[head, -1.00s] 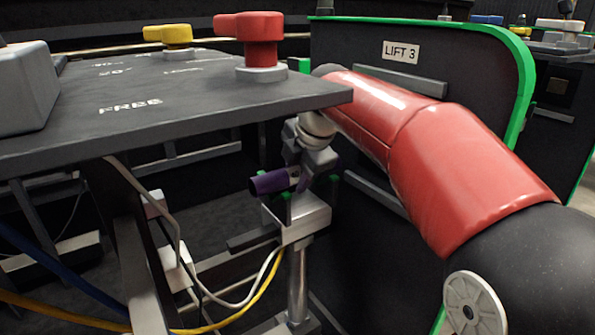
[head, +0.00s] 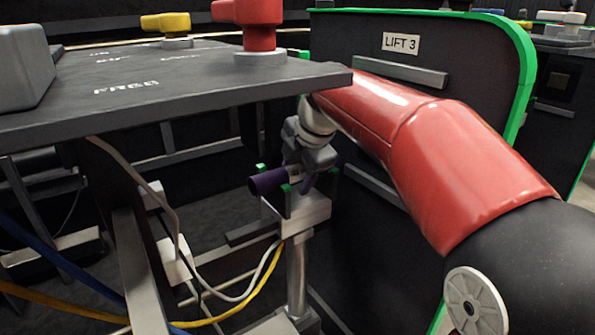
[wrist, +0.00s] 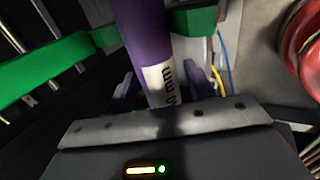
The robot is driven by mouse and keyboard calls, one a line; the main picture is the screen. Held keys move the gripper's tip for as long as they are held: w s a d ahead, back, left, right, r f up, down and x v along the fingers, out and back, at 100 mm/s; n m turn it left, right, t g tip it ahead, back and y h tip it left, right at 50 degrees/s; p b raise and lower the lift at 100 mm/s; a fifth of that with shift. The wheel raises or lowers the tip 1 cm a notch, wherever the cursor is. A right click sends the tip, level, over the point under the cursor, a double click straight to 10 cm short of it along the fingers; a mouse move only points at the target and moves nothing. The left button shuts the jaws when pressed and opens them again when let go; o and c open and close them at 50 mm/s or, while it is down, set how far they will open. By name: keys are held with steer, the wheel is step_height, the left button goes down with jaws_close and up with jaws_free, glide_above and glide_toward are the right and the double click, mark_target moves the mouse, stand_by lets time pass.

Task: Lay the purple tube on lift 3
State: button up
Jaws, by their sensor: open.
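The purple tube (head: 268,182) lies between the green-tipped posts on the pale block of lift 3 (head: 300,207), under the tabletop's right corner. The wrist view shows the purple tube (wrist: 145,35) with a white label reading "mm", its far end out of frame. Green parts of the lift's holder (wrist: 195,22) show on both sides of it. Whether a finger touches the tube is unclear.
A dark panel with a LIFT 3 sign (head: 401,42) stands behind and right of my arm. The dark tabletop (head: 170,85) overhangs close to the left, with a red knob (head: 250,25). Yellow and white cables (head: 235,300) hang below. A red round part (wrist: 300,45) is right in the wrist view.

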steer(key=p+v, duration=0.1)
steer(key=v, duration=0.6)
steer(key=shift+r, duration=0.25)
steer(key=shift+s+r, duration=0.1)
steer(key=shift+r, duration=0.05)
steer(key=s+d+f+m+h+p, duration=0.1)
steer(key=s+d+f+m, duration=0.3)
steer(key=s+m, duration=0.4)
steer(key=s+d+f+m+h+p, duration=0.1)
steer(key=s+d+f+m, duration=0.4)
steer(key=s+m, duration=0.2)
steer(key=s+d+f+m+t+h+p, duration=0.1)
steer(key=s+d+f+m, duration=0.3)
steer(key=s+m, duration=0.4)
steer(key=shift+s+d+f+m+p, duration=0.4)
steer(key=shift+m+p, duration=0.1)
steer(key=shift+m, duration=0.4)
